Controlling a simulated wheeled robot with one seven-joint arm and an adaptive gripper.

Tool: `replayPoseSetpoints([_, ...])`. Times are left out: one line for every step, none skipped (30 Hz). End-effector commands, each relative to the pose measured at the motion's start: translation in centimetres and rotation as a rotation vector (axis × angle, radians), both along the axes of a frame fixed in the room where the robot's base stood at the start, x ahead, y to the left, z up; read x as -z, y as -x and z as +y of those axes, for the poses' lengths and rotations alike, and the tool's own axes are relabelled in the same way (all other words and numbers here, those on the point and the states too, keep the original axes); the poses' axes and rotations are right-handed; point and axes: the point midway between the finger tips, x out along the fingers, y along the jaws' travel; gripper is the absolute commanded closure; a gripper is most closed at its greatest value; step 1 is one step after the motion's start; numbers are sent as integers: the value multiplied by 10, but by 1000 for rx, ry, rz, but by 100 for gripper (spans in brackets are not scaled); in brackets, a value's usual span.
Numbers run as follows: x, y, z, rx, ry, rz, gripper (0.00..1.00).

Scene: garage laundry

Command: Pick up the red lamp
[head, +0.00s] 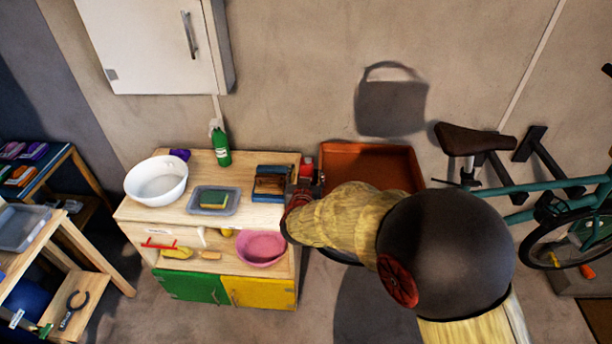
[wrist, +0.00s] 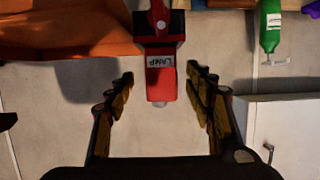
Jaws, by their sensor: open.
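The red lamp (wrist: 160,80) has a white label reading LAMP and a dark section behind its red front. In the wrist view it shows between the two fingers of my gripper (wrist: 158,82), with a visible gap on each side. My gripper is open and empty; I cannot tell how deep the lamp sits between the fingers. In the head view the red top of the lamp (head: 307,165) shows at the right end of the wooden bench (head: 245,214). My arm hides its lower part and most of my gripper there.
An orange tray (head: 385,151) lies right of the bench. A brown-and-blue box (head: 272,183), a grey tray with a sponge (head: 233,207), a white bowl (head: 157,182) and a green bottle (head: 221,148) stand on the bench. A bicycle (head: 560,190) is at right.

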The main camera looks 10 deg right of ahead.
Motion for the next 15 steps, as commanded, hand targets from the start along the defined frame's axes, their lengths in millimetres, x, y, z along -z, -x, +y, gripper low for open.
replayPoseSetpoints([5, -8, -2, 1, -1, 1, 47])
replayPoseSetpoints([7, -12, -3, 1, -1, 1, 47])
replayPoseSetpoints([8, -18, -5, 2, -1, 1, 47])
replayPoseSetpoints([9, -21, -6, 2, -1, 1, 47])
replayPoseSetpoints([10, -25, -7, 2, -1, 1, 47])
replayPoseSetpoints([12, -28, -8, 1, 0, 2, 47])
replayPoseSetpoints([13, -30, -8, 0, -1, 2, 47])
replayPoseSetpoints([13, -32, -9, 0, -1, 2, 47])
replayPoseSetpoints([13, -34, -9, -1, 0, 2, 47])
replayPoseSetpoints([13, -35, -9, -1, 0, 2, 47])
replayPoseSetpoints([13, -35, -10, -1, 0, 2, 47])
replayPoseSetpoints([13, -35, -10, -1, 0, 2, 47])
replayPoseSetpoints([13, -35, -10, -1, 0, 2, 47])
replayPoseSetpoints([12, -35, -9, -1, 0, 2, 47])
replayPoseSetpoints([12, -35, -9, -1, 0, 2, 47])
